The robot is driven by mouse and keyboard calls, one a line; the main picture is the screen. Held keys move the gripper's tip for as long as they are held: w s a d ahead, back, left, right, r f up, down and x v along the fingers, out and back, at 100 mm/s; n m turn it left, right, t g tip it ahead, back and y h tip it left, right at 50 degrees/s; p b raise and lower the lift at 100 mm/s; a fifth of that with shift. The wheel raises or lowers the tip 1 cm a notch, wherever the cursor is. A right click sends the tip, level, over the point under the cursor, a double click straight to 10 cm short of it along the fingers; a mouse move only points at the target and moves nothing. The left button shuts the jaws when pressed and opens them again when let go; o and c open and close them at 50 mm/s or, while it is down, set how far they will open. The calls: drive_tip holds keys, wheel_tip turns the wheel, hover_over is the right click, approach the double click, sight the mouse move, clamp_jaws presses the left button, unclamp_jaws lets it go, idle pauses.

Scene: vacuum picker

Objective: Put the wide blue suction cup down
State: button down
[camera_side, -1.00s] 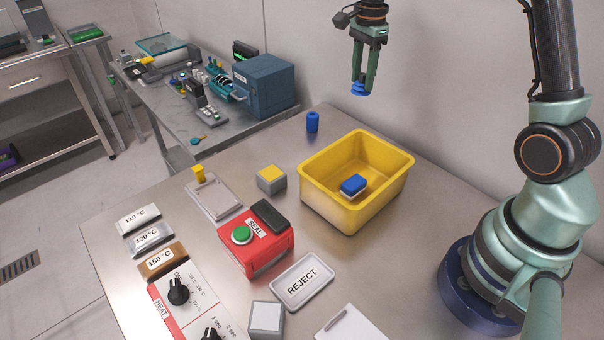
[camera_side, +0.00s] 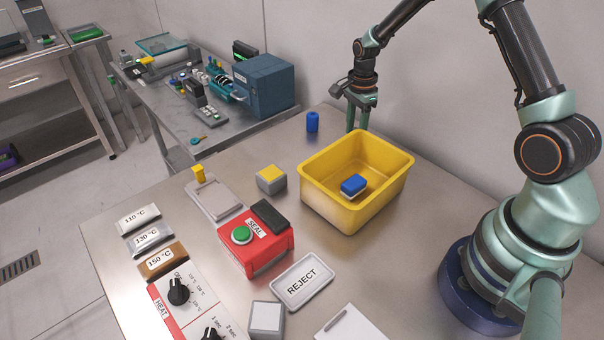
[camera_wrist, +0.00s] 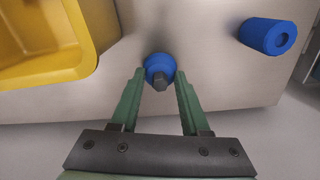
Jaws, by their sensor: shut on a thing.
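The wide blue suction cup (camera_wrist: 154,63) with a dark stub shows in the wrist view between my fingertips. My gripper (camera_wrist: 160,80) is shut on it. In the side view my gripper (camera_side: 357,122) points down behind the far rim of the yellow bin, low over the back of the table. The held cup is hidden there by the bin. I cannot tell whether it touches the table.
The yellow bin (camera_side: 330,199) holds a blue-and-white block (camera_side: 353,185) and stands close to my gripper; its corner also shows in the wrist view (camera_wrist: 75,68). A blue cylinder (camera_side: 312,122) stands left of my gripper. Bare table lies between them.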

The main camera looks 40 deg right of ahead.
drive_tip(key=shift+f, duration=0.15)
drive_tip(key=shift+c, duration=1.9)
unclamp_jaws()
wheel_tip(320, 180, up, 12)
drive_tip(key=s+a+r+n+t, duration=0.2)
drive_tip(key=s+a+r+n, duration=0.45)
drive_tip(key=r+n, duration=0.25)
drive_tip(key=s+a+r+n+t, duration=0.2)
drive_tip(key=s+a+n+t, duration=0.1)
drive_tip(key=s+a+n, duration=0.3)
drive_tip(key=s+n, duration=0.2)
drive_tip(key=n, duration=0.2)
drive_tip(key=shift+s+a+r+n+t, duration=0.3)
drive_tip(key=shift+a+r, duration=0.05)
drive_tip(key=shift+a, duration=0.05)
drive_tip(key=shift+o, duration=0.6)
drive_tip(key=shift+s+a+f+n, duration=0.1)
drive_tip(key=shift+s+n, duration=0.05)
drive_tip(key=shift+n, duration=0.15)
